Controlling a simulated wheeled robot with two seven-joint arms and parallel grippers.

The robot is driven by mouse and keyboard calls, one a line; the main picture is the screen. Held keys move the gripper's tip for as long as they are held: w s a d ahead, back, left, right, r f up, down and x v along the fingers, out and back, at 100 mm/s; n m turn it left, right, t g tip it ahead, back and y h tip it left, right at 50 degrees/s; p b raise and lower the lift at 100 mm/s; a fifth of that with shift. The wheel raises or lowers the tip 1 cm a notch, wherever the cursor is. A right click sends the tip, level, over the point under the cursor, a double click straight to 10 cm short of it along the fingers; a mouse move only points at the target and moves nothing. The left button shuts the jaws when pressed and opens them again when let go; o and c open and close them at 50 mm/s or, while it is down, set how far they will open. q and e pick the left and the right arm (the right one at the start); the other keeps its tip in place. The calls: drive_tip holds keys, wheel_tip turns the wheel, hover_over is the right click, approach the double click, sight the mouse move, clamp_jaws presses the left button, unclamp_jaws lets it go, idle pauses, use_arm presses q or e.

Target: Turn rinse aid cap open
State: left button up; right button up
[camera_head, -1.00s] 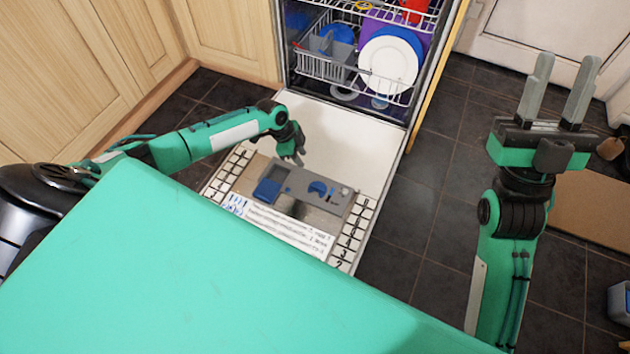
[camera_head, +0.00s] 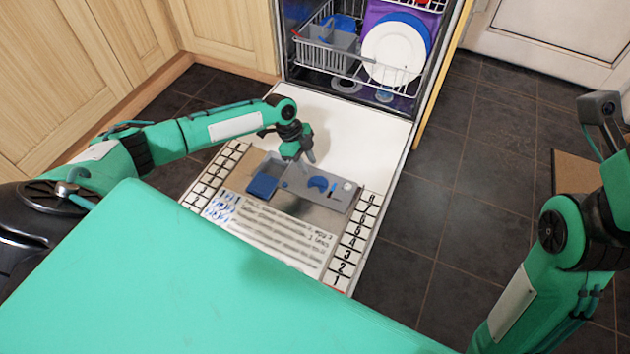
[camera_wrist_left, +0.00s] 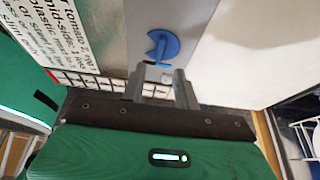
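The blue round rinse aid cap (camera_head: 318,183) sits on the grey dispenser panel (camera_head: 301,190) of the lowered dishwasher door. The cap also shows ahead of the fingertips in the left wrist view (camera_wrist_left: 163,45), with a notch on one side. My left gripper (camera_head: 308,160) hangs just above and behind the cap, pointing down. Its two fingers (camera_wrist_left: 158,72) are apart with nothing held between them, and the cap lies clear of them. My right arm (camera_head: 570,240) is at the right edge, and its fingers are out of the picture.
The dishwasher door (camera_head: 350,135) lies open and flat, with printed text and numbered boxes. The lower rack (camera_head: 330,55) holds a white plate (camera_head: 394,52). Dark tiled floor (camera_head: 440,155) is free to the right.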

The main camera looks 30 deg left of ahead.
sight(318, 182)
use_arm(q)
drive_tip(key=b+x, duration=0.2)
drive_tip(key=x, duration=0.4)
drive_tip(key=shift+d+f+b, duration=0.15)
drive_tip(key=shift+f+b, duration=0.25)
clamp_jaws()
